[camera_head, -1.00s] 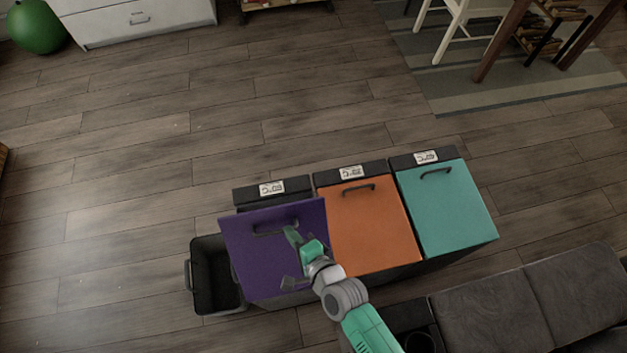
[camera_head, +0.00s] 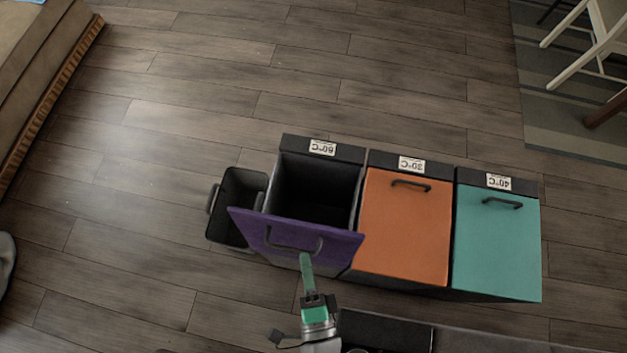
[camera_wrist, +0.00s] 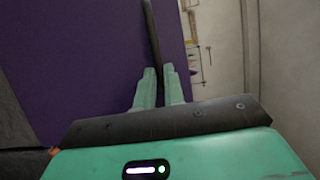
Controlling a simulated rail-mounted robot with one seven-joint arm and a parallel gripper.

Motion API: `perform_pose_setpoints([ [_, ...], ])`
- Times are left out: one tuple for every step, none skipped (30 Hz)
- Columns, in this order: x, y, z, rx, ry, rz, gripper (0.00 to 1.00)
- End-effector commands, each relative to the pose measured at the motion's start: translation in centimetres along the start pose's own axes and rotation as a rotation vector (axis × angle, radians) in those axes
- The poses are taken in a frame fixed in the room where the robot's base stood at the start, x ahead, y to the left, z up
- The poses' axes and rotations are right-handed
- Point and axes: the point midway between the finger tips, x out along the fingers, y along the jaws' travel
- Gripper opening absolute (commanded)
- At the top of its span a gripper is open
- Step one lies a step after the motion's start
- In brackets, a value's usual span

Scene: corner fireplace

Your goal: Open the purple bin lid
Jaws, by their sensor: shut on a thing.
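The purple lid (camera_head: 290,240) is tilted up from its bin, and the dark inside of the bin (camera_head: 315,190) shows behind it in the head view. A dark handle (camera_head: 292,248) is on the lid's face. My gripper (camera_head: 306,262) is at the right end of this handle. In the wrist view the lid (camera_wrist: 75,50) fills the left, and my gripper's green fingers (camera_wrist: 160,88) are shut on the dark handle bar (camera_wrist: 152,40) between their tips.
An orange-lidded bin (camera_head: 405,230) and a teal-lidded bin (camera_head: 497,245) stand to the right with lids closed. A small open dark bin (camera_head: 240,195) stands close on the left. Wooden floor behind the bins is clear.

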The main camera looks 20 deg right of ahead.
Motion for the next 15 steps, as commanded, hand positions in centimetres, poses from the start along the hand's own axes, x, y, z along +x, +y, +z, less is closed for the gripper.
perform_pose_setpoints([
  [-0.26,0.7,0.15,0.001,-0.006,0.016,0.0],
  [-0.28,0.72,0.17,0.001,-0.006,0.016,0.0],
  [-0.3,0.75,0.19,0.001,-0.007,0.017,0.0],
  [-0.31,0.77,0.19,0.001,-0.007,0.018,0.0],
  [-0.31,0.79,0.19,0.001,-0.007,0.019,0.0],
  [-0.32,0.83,0.2,0.001,-0.007,0.02,0.0],
  [-0.32,0.86,0.19,0.001,-0.007,0.02,0.0],
  [-0.33,0.88,0.2,0.001,-0.007,0.021,0.0],
  [-0.33,0.92,0.2,0.001,-0.008,0.022,0.0],
  [-0.34,0.95,0.2,0.001,-0.008,0.022,0.0],
  [-0.34,0.96,0.2,0.001,-0.008,0.023,0.0],
  [-0.34,0.95,0.2,0.001,-0.008,0.022,0.18],
  [-0.32,0.92,0.2,0.001,-0.008,0.021,0.24],
  [-0.31,0.89,0.2,0.0,-0.007,0.02,0.3],
  [-0.29,0.83,0.18,0.0,-0.007,0.019,0.32],
])
